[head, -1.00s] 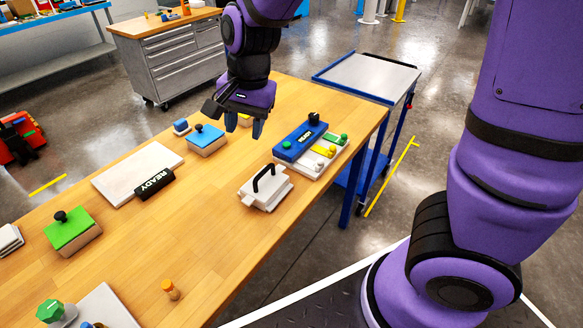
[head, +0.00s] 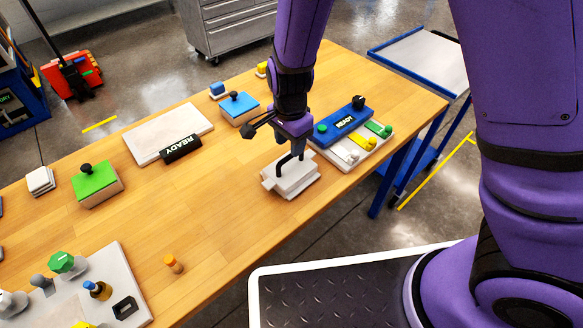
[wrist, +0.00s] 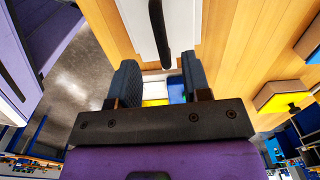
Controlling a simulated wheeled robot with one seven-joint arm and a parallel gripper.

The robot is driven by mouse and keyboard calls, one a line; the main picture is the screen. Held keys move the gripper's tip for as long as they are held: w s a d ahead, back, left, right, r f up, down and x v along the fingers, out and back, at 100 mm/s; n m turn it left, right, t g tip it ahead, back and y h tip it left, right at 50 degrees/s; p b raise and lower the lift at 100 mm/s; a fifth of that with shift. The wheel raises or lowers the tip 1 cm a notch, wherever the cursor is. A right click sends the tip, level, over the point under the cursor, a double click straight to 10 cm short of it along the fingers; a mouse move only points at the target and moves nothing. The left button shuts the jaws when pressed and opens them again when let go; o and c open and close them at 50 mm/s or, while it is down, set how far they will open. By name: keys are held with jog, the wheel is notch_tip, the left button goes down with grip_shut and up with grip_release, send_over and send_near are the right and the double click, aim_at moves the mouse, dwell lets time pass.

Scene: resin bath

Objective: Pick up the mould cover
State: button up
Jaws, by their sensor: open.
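The mould cover, which I take to be the white stepped block (head: 291,181) with a black bar handle (head: 283,160), sits on the near right part of the wooden table. My gripper (head: 296,147) is just above and behind the handle, pointing down, its fingertips partly hard to make out. In the wrist view my gripper (wrist: 160,75) is open with nothing between its fingers. The black handle (wrist: 158,30) lies ahead of the gap, roughly in line with it, over the white cover (wrist: 180,22). Contact with the handle cannot be told.
A blue-topped block (head: 239,107) and a white slab (head: 150,145) lie to the left. The table's front edge is near the cover. Bare wood lies left of the cover.

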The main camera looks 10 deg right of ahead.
aim_at(290, 166)
jog(key=shift+w+f, duration=0.15)
jog(key=shift+f, duration=2.7)
jog(key=shift+c, duration=0.2)
grip_shut()
jog(key=shift+r, duration=0.1)
